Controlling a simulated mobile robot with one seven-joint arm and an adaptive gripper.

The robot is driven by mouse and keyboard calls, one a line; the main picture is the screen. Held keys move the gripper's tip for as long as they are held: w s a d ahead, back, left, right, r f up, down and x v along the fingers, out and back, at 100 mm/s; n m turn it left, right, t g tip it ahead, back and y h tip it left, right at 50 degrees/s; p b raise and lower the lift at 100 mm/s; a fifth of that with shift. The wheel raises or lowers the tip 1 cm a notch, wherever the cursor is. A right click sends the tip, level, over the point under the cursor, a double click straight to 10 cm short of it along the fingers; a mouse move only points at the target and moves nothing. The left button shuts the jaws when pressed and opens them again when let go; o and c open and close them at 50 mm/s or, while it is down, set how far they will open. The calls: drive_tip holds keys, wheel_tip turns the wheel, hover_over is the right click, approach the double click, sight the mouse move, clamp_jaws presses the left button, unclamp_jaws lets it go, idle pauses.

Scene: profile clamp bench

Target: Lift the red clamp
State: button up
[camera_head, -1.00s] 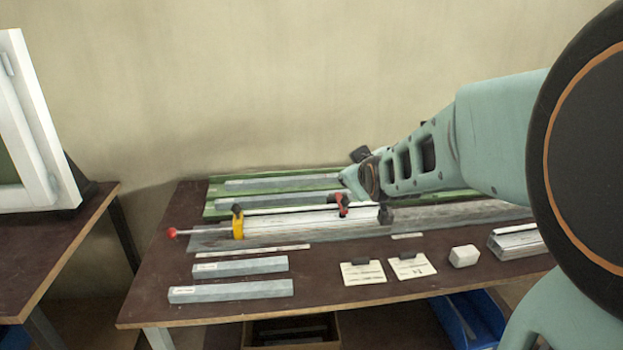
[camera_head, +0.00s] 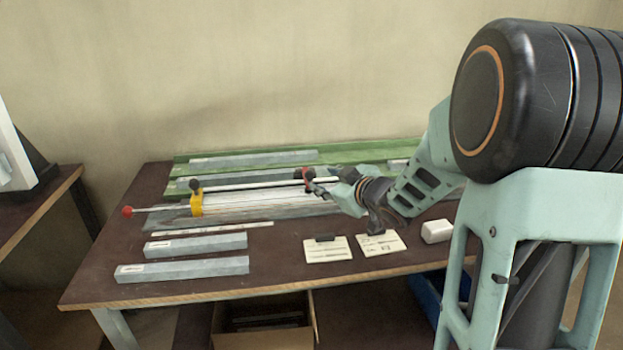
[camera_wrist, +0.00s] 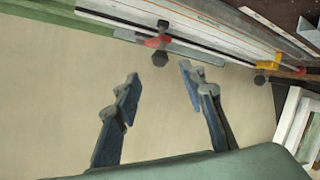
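The red clamp (camera_head: 309,175) sits on the long metal profile (camera_head: 260,199) toward the back of the bench. In the wrist view the red clamp (camera_wrist: 158,41) is at the top, with a dark knob (camera_wrist: 160,58) on its near side. My gripper (camera_wrist: 160,74) is open and empty. The knob shows just beyond and between its fingertips, apparently not touched. In the head view my gripper (camera_head: 325,190) is close to the clamp's right side and partly covers that area.
A yellow clamp (camera_head: 196,203) with a red-ended rod (camera_head: 127,211) is at the profile's left end. Grey bars (camera_head: 182,269), two cards (camera_head: 327,249) and a white block (camera_head: 436,231) lie in front. A green rail (camera_head: 350,154) runs along the back.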

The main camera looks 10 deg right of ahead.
sight(312, 176)
drive_tip(key=b+x, duration=0.1)
drive_tip(key=x, duration=0.9)
drive_tip(key=shift+w, duration=0.2)
clamp_jaws()
